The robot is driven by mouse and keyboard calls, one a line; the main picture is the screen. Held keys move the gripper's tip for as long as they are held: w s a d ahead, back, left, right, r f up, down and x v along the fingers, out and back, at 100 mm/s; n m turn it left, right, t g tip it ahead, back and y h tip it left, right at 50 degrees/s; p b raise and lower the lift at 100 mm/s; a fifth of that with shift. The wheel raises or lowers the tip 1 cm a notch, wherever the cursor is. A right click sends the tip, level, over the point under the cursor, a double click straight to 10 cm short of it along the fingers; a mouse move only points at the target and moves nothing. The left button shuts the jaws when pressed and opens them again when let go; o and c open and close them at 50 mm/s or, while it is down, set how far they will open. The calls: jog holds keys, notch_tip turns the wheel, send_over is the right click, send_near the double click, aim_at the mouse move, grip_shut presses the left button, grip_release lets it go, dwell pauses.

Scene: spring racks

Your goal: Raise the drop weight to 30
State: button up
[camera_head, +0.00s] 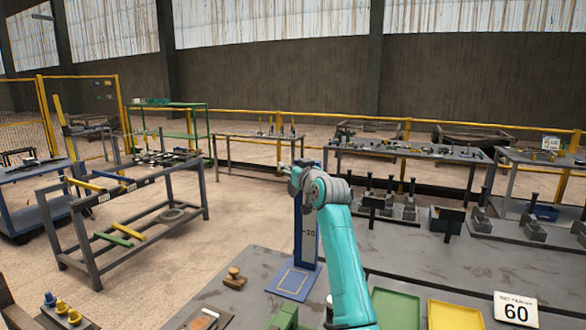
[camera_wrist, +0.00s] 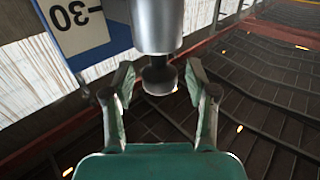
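The drop weight, a grey metal cylinder (camera_wrist: 157,22) with a darker knob (camera_wrist: 159,78) at its end, is in the wrist view. My gripper (camera_wrist: 159,72) is open, with one finger on each side of the knob and a visible gap on both sides. A blue and white scale plate (camera_wrist: 85,22) with a 30 mark stands beside the cylinder. In the head view, the blue scale post (camera_head: 308,235) rises from a blue-outlined base plate (camera_head: 293,281) and shows a 10 mark. My gripper (camera_head: 293,172) is at the post's upper part, where my wrist hides the weight.
A wooden-handled block (camera_head: 234,278) is left of the base plate. Racks with dark posts (camera_head: 388,200) stand behind.

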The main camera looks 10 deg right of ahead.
jog(key=s+d, duration=0.2)
jog(key=s, duration=1)
dwell(0.4)
